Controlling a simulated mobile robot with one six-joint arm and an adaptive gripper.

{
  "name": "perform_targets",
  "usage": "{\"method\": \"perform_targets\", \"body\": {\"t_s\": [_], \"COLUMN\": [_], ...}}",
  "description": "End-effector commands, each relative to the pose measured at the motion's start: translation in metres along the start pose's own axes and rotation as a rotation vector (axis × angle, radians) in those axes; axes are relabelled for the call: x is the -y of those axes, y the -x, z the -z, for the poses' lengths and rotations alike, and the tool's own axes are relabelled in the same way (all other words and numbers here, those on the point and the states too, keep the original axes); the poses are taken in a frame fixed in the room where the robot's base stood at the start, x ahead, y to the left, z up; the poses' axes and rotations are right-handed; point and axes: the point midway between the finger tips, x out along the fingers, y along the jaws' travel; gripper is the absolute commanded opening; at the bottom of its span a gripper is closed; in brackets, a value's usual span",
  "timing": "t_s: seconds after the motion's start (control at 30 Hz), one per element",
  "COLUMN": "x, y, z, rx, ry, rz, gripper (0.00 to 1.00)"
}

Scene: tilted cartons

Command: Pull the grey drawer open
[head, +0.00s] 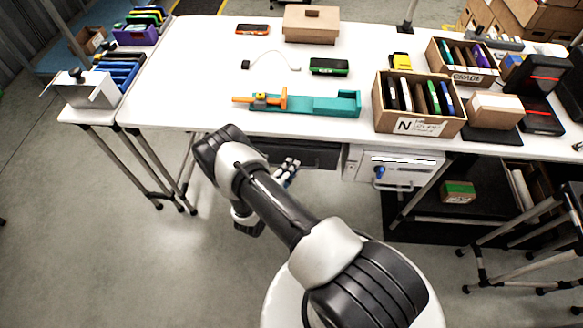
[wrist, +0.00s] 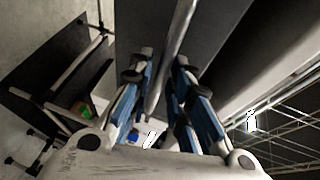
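The grey drawer (head: 316,155) is dark and sits under the front edge of the white table, left of a lighter drawer unit. In the head view my arm hides part of its front. My gripper (head: 290,170) is just in front of it. In the wrist view the dark drawer front (wrist: 233,40) fills the upper middle, and a pale bar handle (wrist: 177,45) runs across it. My gripper (wrist: 163,68) is open, with one blue-sided finger on each side of the bar. The fingertips appear apart from the bar; contact cannot be made out.
The light grey drawer unit (head: 395,170) hangs to the right with a blue item at its front. The table (head: 200,75) holds a teal tool (head: 325,104), cartons of folders (head: 415,122) and small devices. Table legs stand at left and right. The floor in front is open.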

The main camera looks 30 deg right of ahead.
Motion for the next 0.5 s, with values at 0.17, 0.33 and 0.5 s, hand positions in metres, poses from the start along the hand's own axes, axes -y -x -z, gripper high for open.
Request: {"method": "perform_targets", "body": {"t_s": [0.17,0.33,0.5], "x": [0.0002,0.0006,0.0006], "y": [-0.0113,-0.0121,-0.0119], "z": [0.0002,0.0,0.0], "rx": [-0.001,0.0,0.0], "ry": [0.0,0.0,0.0], "rz": [0.001,0.001,0.001], "gripper": [0.18,0.18,0.14]}}
